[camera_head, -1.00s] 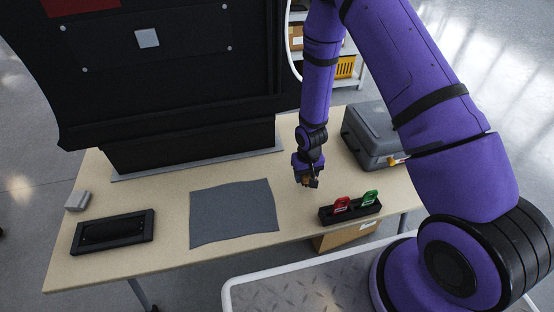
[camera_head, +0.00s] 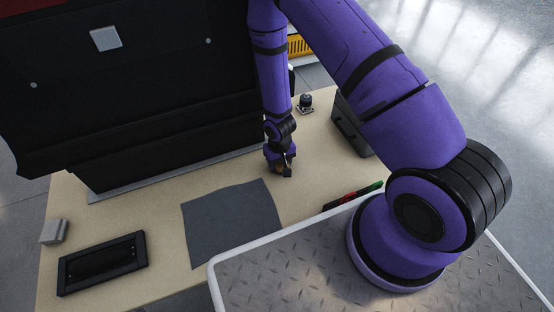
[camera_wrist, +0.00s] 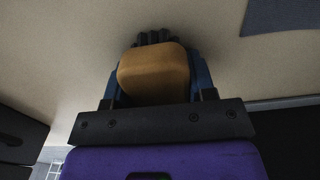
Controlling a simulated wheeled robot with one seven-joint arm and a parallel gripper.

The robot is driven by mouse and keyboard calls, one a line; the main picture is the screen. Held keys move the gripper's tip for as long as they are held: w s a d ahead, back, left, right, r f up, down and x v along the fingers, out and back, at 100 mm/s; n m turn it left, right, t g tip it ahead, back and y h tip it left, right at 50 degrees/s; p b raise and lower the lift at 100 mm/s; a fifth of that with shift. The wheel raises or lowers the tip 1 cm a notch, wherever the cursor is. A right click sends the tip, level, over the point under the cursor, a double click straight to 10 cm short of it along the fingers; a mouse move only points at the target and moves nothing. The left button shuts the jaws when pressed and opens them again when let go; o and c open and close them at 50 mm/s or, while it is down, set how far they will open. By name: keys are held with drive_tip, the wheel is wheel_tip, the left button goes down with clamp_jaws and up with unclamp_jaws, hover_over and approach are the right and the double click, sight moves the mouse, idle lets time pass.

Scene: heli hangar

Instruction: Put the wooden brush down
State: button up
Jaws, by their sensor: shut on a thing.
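My gripper (camera_head: 280,168) is above or at the wooden table top, beyond the right back corner of the grey cloth. In the wrist view my gripper (camera_wrist: 153,85) is shut on the wooden brush (camera_wrist: 153,75), an orange-brown block with dark bristles at its far end. In the head view only a small brown bit of the brush shows between the fingers. The bristles point toward the table (camera_head: 323,155); I cannot tell whether they touch it.
A grey cloth (camera_head: 232,222) lies left of my gripper. A black tray (camera_head: 102,263) and a small grey block (camera_head: 54,231) are at the left. A large black panelled structure (camera_head: 140,90) stands behind. A grey case (camera_head: 352,128) and a small dark device (camera_head: 305,103) are at the right.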

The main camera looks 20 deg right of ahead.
drive_tip(key=shift+f, duration=0.1)
drive_tip(key=o, duration=0.9)
drive_tip(key=shift+o, duration=0.2)
drive_tip(key=shift+a, duration=0.1)
